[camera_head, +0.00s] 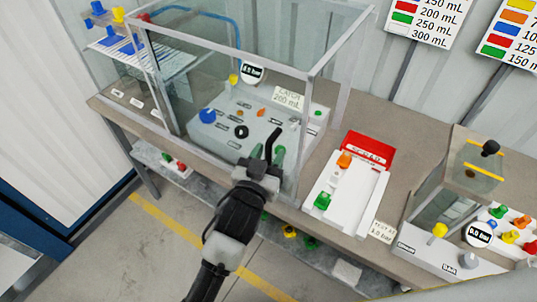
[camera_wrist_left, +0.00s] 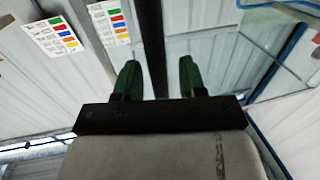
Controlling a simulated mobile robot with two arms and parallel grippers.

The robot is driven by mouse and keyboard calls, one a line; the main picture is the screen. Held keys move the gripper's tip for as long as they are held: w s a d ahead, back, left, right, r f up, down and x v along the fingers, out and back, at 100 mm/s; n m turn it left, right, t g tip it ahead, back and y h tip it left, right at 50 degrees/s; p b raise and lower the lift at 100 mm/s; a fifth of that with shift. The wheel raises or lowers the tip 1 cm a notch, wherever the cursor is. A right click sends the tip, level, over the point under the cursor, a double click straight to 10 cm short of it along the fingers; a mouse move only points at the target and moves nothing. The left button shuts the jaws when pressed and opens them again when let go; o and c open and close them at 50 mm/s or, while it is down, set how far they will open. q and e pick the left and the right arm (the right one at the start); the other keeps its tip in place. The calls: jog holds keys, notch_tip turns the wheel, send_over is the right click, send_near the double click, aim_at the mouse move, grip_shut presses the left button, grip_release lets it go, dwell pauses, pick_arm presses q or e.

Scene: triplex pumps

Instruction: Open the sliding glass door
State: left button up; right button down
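The glass enclosure (camera_head: 345,62) with a light metal frame stands on the bench, with a pump panel inside. Its front glass door (camera_head: 205,90) is see-through, so its exact edges are hard to tell. A black bent handle (camera_head: 273,142) stands near the front right corner. My left gripper (camera_head: 268,158) is at this handle, its green fingers apart. In the left wrist view, a dark upright bar (camera_wrist_left: 152,45) shows between the two spread green fingers (camera_wrist_left: 158,80), with gaps on both sides; I see no contact. Glass (camera_wrist_left: 275,65) lies to the right. My right gripper is not in view.
A red and white tray (camera_head: 345,188) with coloured plugs sits right of the enclosure. Farther right is a smaller glass box (camera_head: 455,185) with gauges and knobs. A lower shelf (camera_head: 195,185) runs under the bench. Wall charts (camera_head: 425,25) hang behind.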

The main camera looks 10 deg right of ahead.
pick_arm(q)
jog(key=b+v, duration=0.3)
jog(key=v, duration=0.7)
jog(key=shift+s+a, duration=0.15)
jog(key=shift+s, duration=0.2)
notch_tip(320, 180, down, 20)
jog(key=w+a+g+y, duration=0.1)
jog(key=a+g+y, duration=0.1)
jog(key=g+y, duration=0.15)
jog(key=s+a+f+g+y, duration=0.1)
jog(key=s+a+f+g, duration=0.15)
jog(key=f, duration=0.65)
jog(key=s+a+f+g, duration=0.1)
jog(key=s+a+f, duration=0.25)
jog(key=f, duration=0.55)
jog(key=s+a+f+n+g+y, duration=0.1)
jog(key=s+a+f+g, duration=0.1)
jog(key=s+a+f, duration=0.3)
jog(key=s+a+f+n+g+y+b, duration=0.1)
jog(key=s+a+f+g, duration=0.2)
jog(key=s+a+f, duration=0.2)
jog(key=s+a+f+n+g+y, duration=0.1)
jog(key=s+a+f+g, duration=0.2)
jog(key=s+f, duration=0.6)
jog(key=s+a, duration=0.2)
jog(key=s, duration=0.4)
jog(key=shift+s+a+f+y, duration=0.25)
jog(key=shift+s+f+y, duration=0.05)
jog(key=shift+f+y, duration=0.1)
